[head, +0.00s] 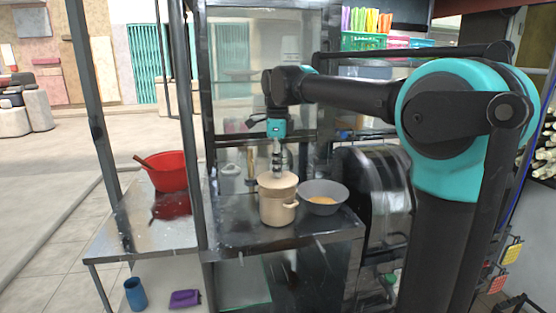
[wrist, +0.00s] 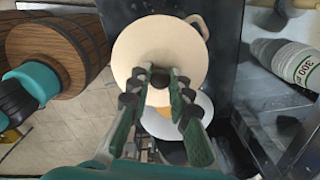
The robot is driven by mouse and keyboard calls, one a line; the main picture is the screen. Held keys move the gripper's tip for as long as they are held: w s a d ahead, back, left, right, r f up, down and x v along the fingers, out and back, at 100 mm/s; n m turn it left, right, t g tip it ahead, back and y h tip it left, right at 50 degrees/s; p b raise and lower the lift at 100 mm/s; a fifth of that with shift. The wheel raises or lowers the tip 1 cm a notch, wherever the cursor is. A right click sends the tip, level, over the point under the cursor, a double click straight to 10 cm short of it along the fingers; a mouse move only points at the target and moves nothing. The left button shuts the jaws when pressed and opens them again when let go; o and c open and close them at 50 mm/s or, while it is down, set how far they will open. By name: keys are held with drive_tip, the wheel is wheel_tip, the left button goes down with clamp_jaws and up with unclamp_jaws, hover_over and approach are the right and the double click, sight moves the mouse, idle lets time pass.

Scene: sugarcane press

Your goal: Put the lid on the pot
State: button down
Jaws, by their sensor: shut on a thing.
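The beige pot (head: 277,208) stands upright on the dark metal counter, with a side handle at its right. The matching round lid (head: 278,180) is over the pot's mouth, about level, and looks seated or very close to the rim; I cannot tell if a thin gap is left. My gripper (head: 277,172) points straight down from above, shut on the lid's knob. In the wrist view the cream lid (wrist: 140,45) fills the upper middle, with my gripper's fingertips (wrist: 158,78) around its dark knob. The lid hides the pot's inside; a pot handle (wrist: 199,24) shows past its edge.
A grey bowl (head: 335,203) with yellowish contents stands close to the pot's right. A red bowl (head: 168,172) is on the left counter (head: 150,225). Metal posts (head: 188,120) frame the stall. A dark rounded machine (head: 365,190) stands to the right.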

drive_tip(key=shift+f, duration=1.15)
drive_tip(key=shift+f, duration=0.5)
idle(0.5)
drive_tip(key=c, duration=1.7)
unclamp_jaws()
drive_tip(key=shift+r, duration=5.5)
drive_tip(key=shift+s, duration=0.2)
